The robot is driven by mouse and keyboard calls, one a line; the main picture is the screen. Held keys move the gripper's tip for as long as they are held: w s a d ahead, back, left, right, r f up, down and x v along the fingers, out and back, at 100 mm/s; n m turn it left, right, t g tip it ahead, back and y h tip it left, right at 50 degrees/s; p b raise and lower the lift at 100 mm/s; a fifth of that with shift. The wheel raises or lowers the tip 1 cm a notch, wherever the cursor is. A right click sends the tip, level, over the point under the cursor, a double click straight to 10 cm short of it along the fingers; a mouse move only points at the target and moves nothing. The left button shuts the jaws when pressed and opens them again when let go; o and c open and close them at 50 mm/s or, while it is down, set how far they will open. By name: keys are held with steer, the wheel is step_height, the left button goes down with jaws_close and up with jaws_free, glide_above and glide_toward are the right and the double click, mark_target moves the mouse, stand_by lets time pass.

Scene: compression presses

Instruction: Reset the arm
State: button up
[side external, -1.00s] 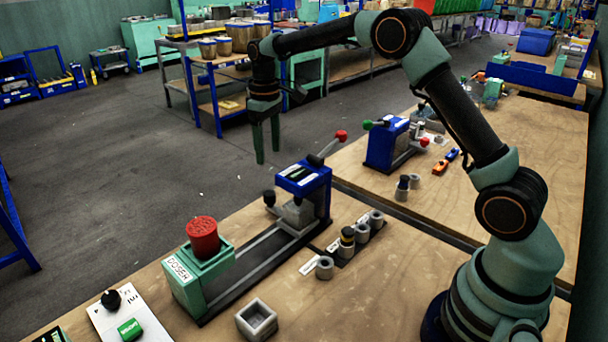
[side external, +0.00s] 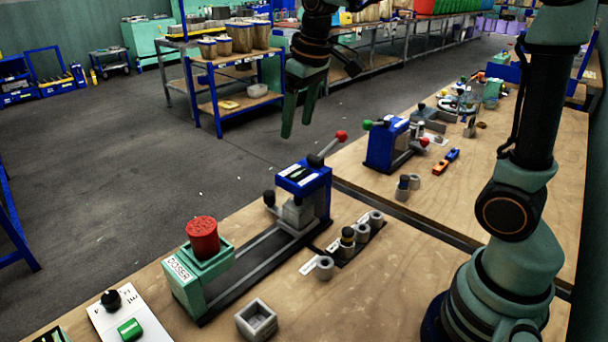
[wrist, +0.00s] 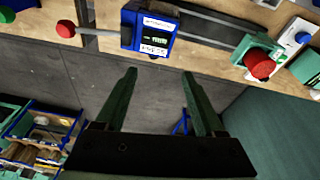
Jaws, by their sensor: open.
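My gripper (side external: 299,112) is open and empty, raised in the air above and behind the near blue press in the side external view. In the wrist view its two green fingers (wrist: 160,92) stand apart with only floor between them. The near blue press (side external: 303,188) has a red-knobbed lever and rails leading to the green doser (side external: 200,272), which holds a red container (side external: 203,237). The press also shows in the wrist view (wrist: 150,32), beyond the fingertips, with the red container (wrist: 259,64) to its right.
A second blue press (side external: 387,146) stands on the far bench. Several small grey cylinders (side external: 362,232) sit in a row by the near press. A grey square cup (side external: 257,320) and a panel with a green button (side external: 130,328) are at the front. Air around my gripper is clear.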

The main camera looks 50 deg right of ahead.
steer(key=s+a+f+m+t, duration=0.1)
steer(key=s+t, duration=0.1)
steer(key=s, duration=1.1)
steer(key=shift+f+m+t, duration=0.3)
steer(key=shift+f+t, duration=0.1)
